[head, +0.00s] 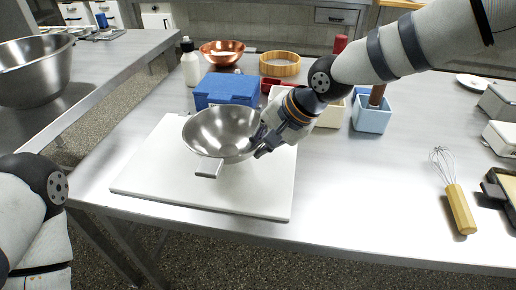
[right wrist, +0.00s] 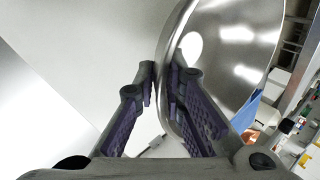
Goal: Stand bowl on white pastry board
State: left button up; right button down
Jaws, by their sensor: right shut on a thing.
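A shiny steel bowl (head: 218,130) with a flat tab handle is over the middle of the white pastry board (head: 150,190) in the head view. It looks slightly tilted, and I cannot tell whether its base touches the board. My right gripper (head: 262,145) is shut on the bowl's right rim. In the right wrist view the fingers (right wrist: 163,82) pinch the rim of the bowl (right wrist: 235,50), with the pale board (right wrist: 80,60) beyond. My left arm shows at the lower left, but its gripper is out of view.
Behind the board stand a blue box (head: 226,88), a white bottle (head: 190,65), a copper bowl (head: 222,50) and a wooden ring (head: 280,64). A light-blue container (head: 372,115) and a whisk (head: 458,205) are to the right. A large steel bowl (head: 35,70) stands on the left table.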

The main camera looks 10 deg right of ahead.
jog(key=shift+f, duration=0.5)
jog(key=shift+r, duration=0.15)
jog(key=c, duration=2)
grip_release()
jog(key=shift+f, duration=0.25)
jog(key=shift+c, duration=0.2)
jog(key=o, duration=0.4)
jog(key=shift+c, duration=0.2)
